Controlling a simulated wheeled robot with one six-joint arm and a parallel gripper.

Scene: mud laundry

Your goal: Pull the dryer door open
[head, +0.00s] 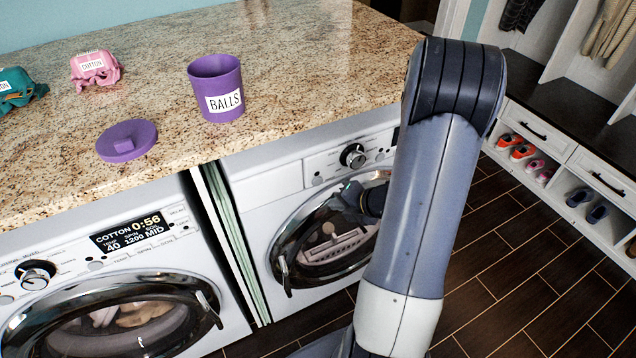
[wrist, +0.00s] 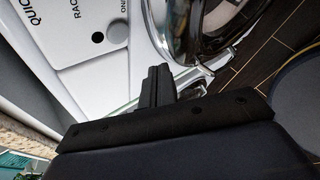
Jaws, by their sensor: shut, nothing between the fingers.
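The dryer is the white machine on the right in the head view, with a round, dark glass door (head: 330,245) in a chrome ring. The door looks closed, though a small gap could not be told. Its handle (head: 285,275) is at the left of the ring. My gripper (head: 348,188) is in front of the door's upper part, above and right of the handle; contact cannot be told. In the wrist view my gripper (wrist: 158,84) has its fingers together and empty. The chrome door (wrist: 180,30) shows just beyond them, with what looks like the handle (wrist: 198,72) to their right.
A washer (head: 120,270) with a lit display stands at left. The granite countertop (head: 300,60) above holds a purple pot (head: 217,90), its lid (head: 127,141) and egg-carton-like pieces (head: 95,68). Dark floor (head: 520,260) is clear at right, before a shoe bench (head: 560,150).

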